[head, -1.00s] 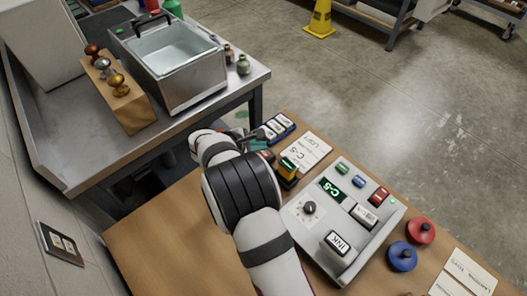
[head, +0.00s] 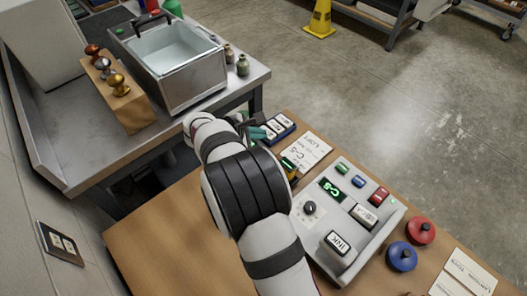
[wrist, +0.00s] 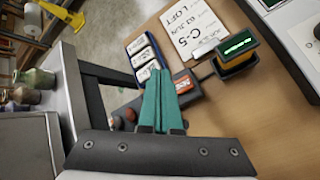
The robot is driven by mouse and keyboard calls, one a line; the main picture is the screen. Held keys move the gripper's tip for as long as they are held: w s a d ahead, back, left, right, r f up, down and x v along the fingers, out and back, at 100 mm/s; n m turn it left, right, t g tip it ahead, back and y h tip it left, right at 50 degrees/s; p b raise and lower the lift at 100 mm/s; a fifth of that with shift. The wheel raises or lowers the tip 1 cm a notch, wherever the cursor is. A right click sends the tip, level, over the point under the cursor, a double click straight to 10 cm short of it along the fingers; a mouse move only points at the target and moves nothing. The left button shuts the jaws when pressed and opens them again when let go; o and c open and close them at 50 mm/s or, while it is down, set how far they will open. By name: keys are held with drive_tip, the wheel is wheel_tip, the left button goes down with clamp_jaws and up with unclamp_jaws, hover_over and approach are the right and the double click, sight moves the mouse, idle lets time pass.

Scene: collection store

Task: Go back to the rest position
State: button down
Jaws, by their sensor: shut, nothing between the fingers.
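My gripper shows in the wrist view (wrist: 158,95) with its two teal fingers pressed together and nothing between them. In the head view my gripper (head: 258,132) is partly hidden behind my white and black arm, near the far edge of the wooden table (head: 160,235). In the wrist view the fingers hang in front of a dark block with a red label (wrist: 187,84) and a rack of white-labelled blocks (wrist: 143,57). I cannot tell whether they touch either one.
A control box (head: 322,235) with buttons and a C-5 display stands right of my arm. A card marked LOFT (head: 308,150) and a stamp with a green display (wrist: 237,48) lie near my gripper. A metal bench (head: 95,170) with a basin (head: 180,70) stands at left.

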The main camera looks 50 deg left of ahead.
idle(0.5)
drive_tip(key=w+d+r+m+g+h, duration=0.1)
drive_tip(key=w+d+r+m, duration=0.15)
drive_tip(key=d+m, duration=0.45)
drive_tip(key=w+d+r+m+g+h, duration=0.2)
drive_tip(key=d+r, duration=0.2)
drive_tip(key=d, duration=0.8)
drive_tip(key=w+d+r+m+g+h, duration=0.1)
drive_tip(key=w+d+r+m, duration=0.15)
drive_tip(key=d+m, duration=0.45)
drive_tip(key=s+d+r+m+g+y, duration=0.25)
drive_tip(key=s+d+m+g, duration=0.25)
drive_tip(key=s+d+m, duration=1)
drive_tip(key=s+d+m+y, duration=0.2)
drive_tip(key=s+d, duration=0.2)
drive_tip(key=s, duration=0.4)
drive_tip(key=shift+s+f+m, duration=0.15)
drive_tip(key=shift+s+m, duration=0.1)
drive_tip(key=shift+m, duration=0.15)
